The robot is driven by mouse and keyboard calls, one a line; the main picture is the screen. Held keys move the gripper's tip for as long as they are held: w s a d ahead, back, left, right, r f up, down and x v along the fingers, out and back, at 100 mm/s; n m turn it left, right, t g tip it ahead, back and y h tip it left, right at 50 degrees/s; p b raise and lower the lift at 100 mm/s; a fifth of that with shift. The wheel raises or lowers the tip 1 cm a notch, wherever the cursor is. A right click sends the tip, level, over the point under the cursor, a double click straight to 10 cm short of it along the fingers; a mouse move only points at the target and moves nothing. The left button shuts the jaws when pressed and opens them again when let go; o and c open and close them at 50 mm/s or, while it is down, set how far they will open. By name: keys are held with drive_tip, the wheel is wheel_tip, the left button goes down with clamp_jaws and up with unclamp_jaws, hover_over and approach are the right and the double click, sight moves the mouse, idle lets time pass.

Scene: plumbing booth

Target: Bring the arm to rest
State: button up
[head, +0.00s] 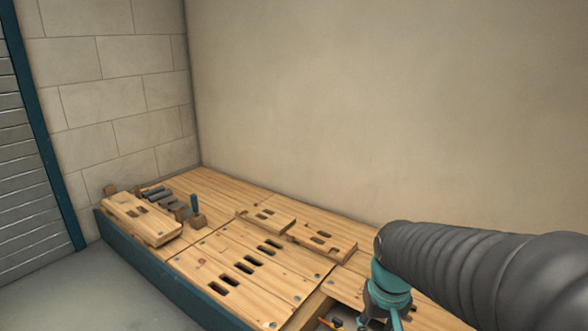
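My arm (480,268) comes in from the right edge of the head view as a thick dark ribbed sleeve. It ends in a teal wrist section (390,290) above the right part of the wooden deck. My gripper (382,318) points down and is cut off by the bottom edge of the view. Its fingertips are not clearly visible, so I cannot tell whether it is open or shut or holds anything.
A low wooden deck (215,255) with slots and a dark blue side stands along the walls. Loose slotted boards (140,218) and grey cylinders (160,193) lie on it. An opening with small coloured items (334,322) is beside my gripper. Grey floor (100,290) is clear at left.

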drive_tip(key=s+r+t+p, duration=0.3)
drive_tip(key=s+r+t, duration=0.1)
drive_tip(key=s+r, duration=0.5)
drive_tip(key=v, duration=0.2)
drive_tip(key=shift+r+p, duration=0.4)
